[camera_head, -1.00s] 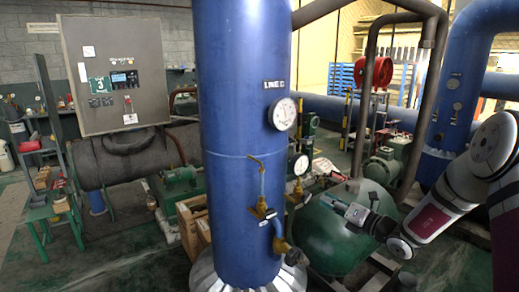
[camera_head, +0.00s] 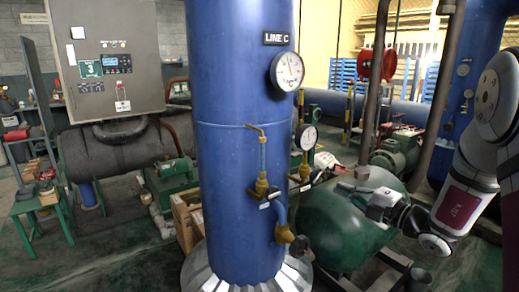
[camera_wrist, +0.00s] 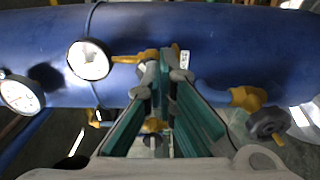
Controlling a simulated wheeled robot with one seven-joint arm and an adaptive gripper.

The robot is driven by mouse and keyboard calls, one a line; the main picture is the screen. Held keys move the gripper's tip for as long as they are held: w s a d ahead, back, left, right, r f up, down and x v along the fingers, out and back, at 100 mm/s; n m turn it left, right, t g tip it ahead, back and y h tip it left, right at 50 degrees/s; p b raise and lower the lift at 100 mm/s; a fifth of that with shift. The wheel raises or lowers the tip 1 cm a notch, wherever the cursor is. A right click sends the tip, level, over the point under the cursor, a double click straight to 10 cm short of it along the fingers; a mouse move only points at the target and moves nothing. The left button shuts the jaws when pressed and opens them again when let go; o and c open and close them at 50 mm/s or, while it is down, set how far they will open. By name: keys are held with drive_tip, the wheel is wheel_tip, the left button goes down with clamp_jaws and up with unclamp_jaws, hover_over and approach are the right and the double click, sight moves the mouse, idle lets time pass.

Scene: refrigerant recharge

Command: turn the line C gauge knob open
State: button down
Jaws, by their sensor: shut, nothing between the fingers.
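The blue column (camera_head: 225,95) carries a "LINE C" sign (camera_head: 277,39) and a large white dial gauge (camera_head: 287,71). A smaller gauge (camera_head: 306,137) stands lower on a brass fitting (camera_head: 304,172); a gauge on brass also shows in the wrist view (camera_wrist: 89,59). A brass valve (camera_head: 283,233) with a dark round knob (camera_head: 300,245) is near the column's foot; these show at right in the wrist view (camera_wrist: 268,123). Which knob is the gauge knob is unclear. My gripper (camera_head: 341,187) is shut and empty, right of the brass fittings. Its fingertips (camera_wrist: 165,75) partly hide a fitting in the wrist view.
A green tank (camera_head: 345,225) lies on a frame below my gripper. A grey control panel (camera_head: 105,55) and a green bench (camera_head: 40,200) are at left. A brown pipe (camera_head: 375,85) rises behind my gripper. Dark floor is open at lower left.

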drive_tip(key=b+x, duration=0.1)
drive_tip(key=x, duration=0.4)
drive_tip(key=shift+w+a+r+b, duration=0.1)
drive_tip(key=shift+w+a+b, duration=0.15)
drive_tip(key=shift+w+b, duration=0.05)
drive_tip(key=shift+w+a+r, duration=0.15)
drive_tip(key=shift+w+a, duration=0.05)
drive_tip(key=shift+d+r+p, duration=0.2)
drive_tip(key=shift+r+p, duration=0.7)
drive_tip(key=shift+p, duration=0.55)
drive_tip(key=shift+s+a+r+p, duration=0.1)
drive_tip(key=shift+r+p, duration=0.3)
drive_tip(key=shift+p, duration=0.35)
idle(0.5)
drive_tip(key=p+v, duration=0.3)
drive_tip(key=v, duration=0.3)
drive_tip(key=shift+d, duration=0.35)
